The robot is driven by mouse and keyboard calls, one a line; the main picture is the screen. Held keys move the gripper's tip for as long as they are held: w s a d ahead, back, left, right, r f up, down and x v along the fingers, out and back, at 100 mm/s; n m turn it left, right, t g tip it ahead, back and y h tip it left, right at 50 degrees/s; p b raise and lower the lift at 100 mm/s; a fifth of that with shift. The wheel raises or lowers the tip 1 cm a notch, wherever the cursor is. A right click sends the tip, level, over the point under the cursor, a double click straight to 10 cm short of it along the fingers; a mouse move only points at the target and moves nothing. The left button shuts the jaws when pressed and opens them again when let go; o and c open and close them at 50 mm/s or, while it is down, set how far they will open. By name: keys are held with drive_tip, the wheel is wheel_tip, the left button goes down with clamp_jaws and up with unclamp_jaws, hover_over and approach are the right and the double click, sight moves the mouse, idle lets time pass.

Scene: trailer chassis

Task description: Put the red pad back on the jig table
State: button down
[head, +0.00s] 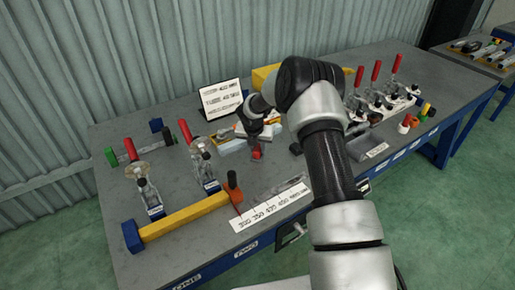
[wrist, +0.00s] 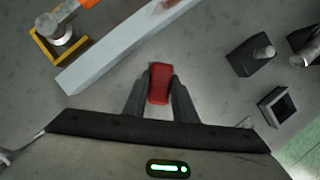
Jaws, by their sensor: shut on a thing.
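My gripper (wrist: 159,95) is shut on the red pad (wrist: 159,83), which sits between the two dark fingertips in the wrist view. In the head view the red pad (head: 256,153) shows as a small red patch below my gripper (head: 257,143), over the middle of the jig table (head: 108,205). The table has a grey top and blue edges. I cannot tell whether the pad touches the table or hangs just above it. My arm hides part of the table behind and to the right.
A pale grey bar (wrist: 115,50) lies close to the pad, with a yellow-edged fixture (wrist: 48,42) beyond it. Black blocks (wrist: 250,58) stand to the right in the wrist view. Red-handled clamps (head: 203,165) stand left; a white label strip (head: 270,208) lies at the front.

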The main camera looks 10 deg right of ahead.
drive_tip(key=c, duration=1.4)
unclamp_jaws()
drive_tip(key=shift+f, duration=0.1)
drive_tip(key=shift+c, duration=0.2)
